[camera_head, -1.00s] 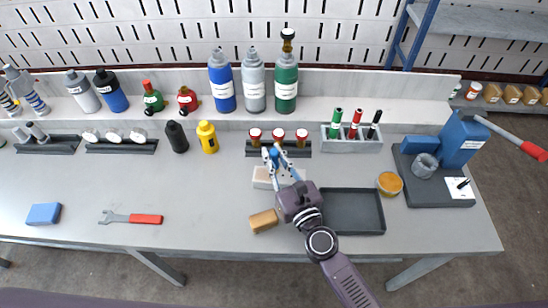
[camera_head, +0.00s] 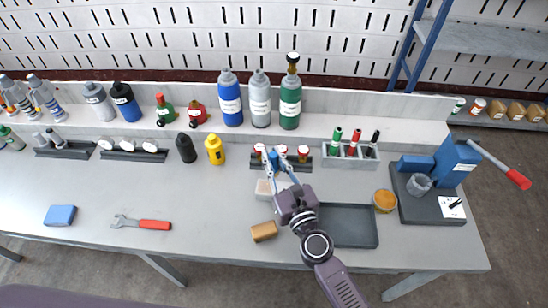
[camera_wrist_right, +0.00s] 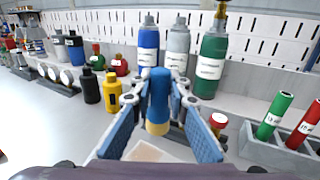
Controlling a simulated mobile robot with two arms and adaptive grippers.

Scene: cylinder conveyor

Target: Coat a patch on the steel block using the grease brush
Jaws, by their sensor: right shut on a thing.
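The grease brush is in my right gripper (camera_head: 280,166). In the right wrist view, its blue handle (camera_wrist_right: 159,88) stands upright between the two blue finger pads, with a tan lower end (camera_wrist_right: 157,128). The gripper is shut on the brush. A pale block (camera_head: 264,188), which looks like the steel block, lies on the table just below and behind the fingers. It is partly hidden by the gripper, and its pale top (camera_wrist_right: 150,152) shows under the brush in the wrist view. The brush tip appears above the block; contact cannot be told. My left gripper is not in view.
A tan block (camera_head: 264,232) lies left of my arm, and a dark tray (camera_head: 350,226) lies right of it. An orange-topped round tin (camera_head: 385,200) stands beyond the tray. Red-capped jars (camera_head: 303,154) and bottles (camera_head: 261,100) stand behind. The table's left-centre is mostly clear.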

